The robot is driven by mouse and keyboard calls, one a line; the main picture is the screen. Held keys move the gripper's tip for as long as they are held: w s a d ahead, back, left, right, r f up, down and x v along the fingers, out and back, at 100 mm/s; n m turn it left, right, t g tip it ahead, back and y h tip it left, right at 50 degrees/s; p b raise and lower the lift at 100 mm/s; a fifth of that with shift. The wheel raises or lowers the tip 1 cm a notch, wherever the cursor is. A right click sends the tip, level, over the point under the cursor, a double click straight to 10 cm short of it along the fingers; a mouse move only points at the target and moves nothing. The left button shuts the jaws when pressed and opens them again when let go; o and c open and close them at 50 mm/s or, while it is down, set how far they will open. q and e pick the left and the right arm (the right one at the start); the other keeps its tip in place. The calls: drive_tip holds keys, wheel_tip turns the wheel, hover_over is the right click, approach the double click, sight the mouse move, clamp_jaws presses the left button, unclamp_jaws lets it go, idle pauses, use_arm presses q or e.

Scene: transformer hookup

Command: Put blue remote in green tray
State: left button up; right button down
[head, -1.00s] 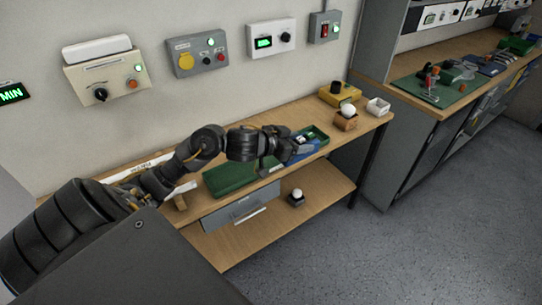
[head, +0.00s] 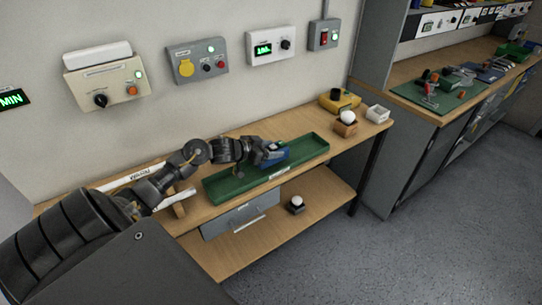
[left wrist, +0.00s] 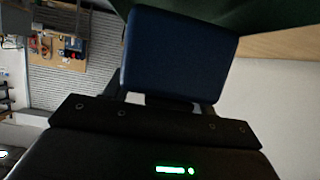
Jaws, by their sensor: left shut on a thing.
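The green tray (head: 308,147) is long and shallow and lies on the wooden bench in the head view. My left gripper (head: 268,154) is shut on the blue remote (head: 275,158) and holds it over the middle of the tray. The remote also fills the upper middle of the left wrist view (left wrist: 178,55), with the dark green of the tray (left wrist: 265,12) close beyond it. I cannot tell whether the remote touches the tray floor. My right gripper is not in view.
A wooden box with a white ball (head: 346,122), a white box (head: 377,113) and a yellow block (head: 339,100) stand at the bench's right end. Wall boxes (head: 197,61) hang behind. A lower shelf holds another white ball (head: 296,202).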

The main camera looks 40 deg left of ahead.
use_arm(q)
wheel_tip(320, 180, down, 2)
drive_tip(key=shift+f, duration=0.5)
drive_tip(key=shift+f, duration=0.15)
drive_tip(key=o, duration=1.1)
drive_tip(key=shift+s, duration=0.15)
drive_tip(key=v, duration=1.2)
drive_tip(key=shift+r, duration=0.2)
